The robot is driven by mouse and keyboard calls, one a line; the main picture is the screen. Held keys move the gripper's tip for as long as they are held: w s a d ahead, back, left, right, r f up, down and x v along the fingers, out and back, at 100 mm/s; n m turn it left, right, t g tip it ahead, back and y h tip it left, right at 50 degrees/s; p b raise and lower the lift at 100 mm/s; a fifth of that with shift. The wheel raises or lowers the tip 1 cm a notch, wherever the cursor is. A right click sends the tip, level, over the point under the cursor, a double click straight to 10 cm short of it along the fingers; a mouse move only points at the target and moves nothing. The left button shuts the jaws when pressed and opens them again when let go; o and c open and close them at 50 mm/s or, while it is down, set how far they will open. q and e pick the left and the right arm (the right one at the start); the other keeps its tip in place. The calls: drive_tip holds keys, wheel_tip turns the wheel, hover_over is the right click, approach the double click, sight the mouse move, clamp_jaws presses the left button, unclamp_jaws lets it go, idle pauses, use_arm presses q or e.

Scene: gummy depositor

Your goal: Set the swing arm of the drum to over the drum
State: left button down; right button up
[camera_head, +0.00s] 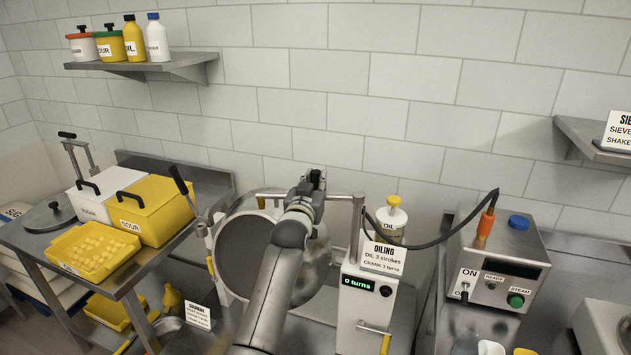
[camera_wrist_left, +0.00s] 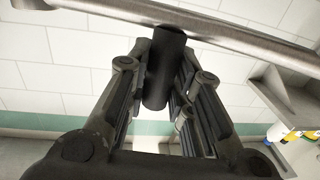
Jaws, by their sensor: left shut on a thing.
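The steel drum (camera_head: 321,262) stands in the middle of the head view, its dark round mouth (camera_head: 240,246) facing front left. The metal swing arm (camera_head: 340,197) runs left from a post beside the oiling unit, at the height of the drum's top rim. In the left wrist view its bar (camera_wrist_left: 230,38) crosses the top, with a black handle (camera_wrist_left: 164,65) hanging from it. My left gripper (camera_head: 313,184) is shut on this handle, and its fingers (camera_wrist_left: 163,85) flank it. My left forearm hides part of the drum. My right gripper is not in view.
The oiling unit (camera_head: 360,310) reads "0 turns" and has a crank with a yellow grip. An oil bottle (camera_head: 394,215) stands behind its sign. A steam box (camera_head: 490,265) with a hose is at right.

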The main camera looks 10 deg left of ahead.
use_arm(q)
drive_tip(key=c, duration=1.3)
unclamp_jaws()
drive_tip(key=shift+d, duration=0.2)
drive_tip(key=shift+a+r, duration=0.1)
drive_tip(key=shift+r, duration=0.1)
wheel_tip(320, 180, up, 10)
drive_tip(key=shift+f, duration=0.15)
